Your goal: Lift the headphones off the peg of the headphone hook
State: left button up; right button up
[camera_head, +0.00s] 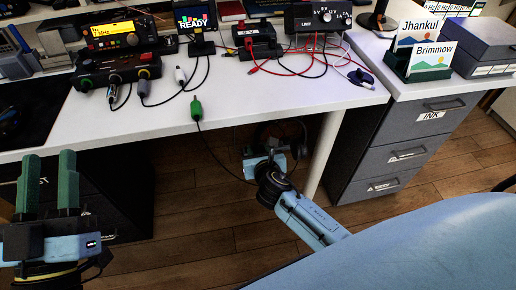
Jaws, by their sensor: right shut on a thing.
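The dark headphones (303,137) show in the head view as a curved band below the front edge of the white desk, in shadow. My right gripper (268,152) reaches in under the desk edge and is shut on the headphones. The hook and its peg cannot be made out, so I cannot tell whether the headphones touch the peg. My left gripper (47,182) is at the lower left, open and empty, with its two green fingers upright and apart.
The white desk (235,108) carries a radio (115,35), a small READY screen (195,20) and several cables. One green-plugged cable (205,145) hangs over the front edge near my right gripper. A white leg (322,150) and grey drawers (400,150) stand to the right.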

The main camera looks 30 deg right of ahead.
jog(key=shift+s+a+r+p, duration=0.1)
jog(key=shift+s+a+p, duration=0.1)
jog(key=shift+s, duration=0.35)
jog(key=shift+s+a+p, duration=0.1)
jog(key=shift+s+p, duration=0.1)
jog(key=shift+s, duration=0.3)
jog(key=shift+s+a+p, duration=0.2)
jog(key=shift+s, duration=0.65)
jog(key=shift+s+a+p, duration=0.15)
jog(key=shift+s+a, duration=0.05)
jog(key=shift+s, duration=0.65)
jog(key=shift+s+a+p, duration=0.2)
jog(key=shift+s, duration=0.65)
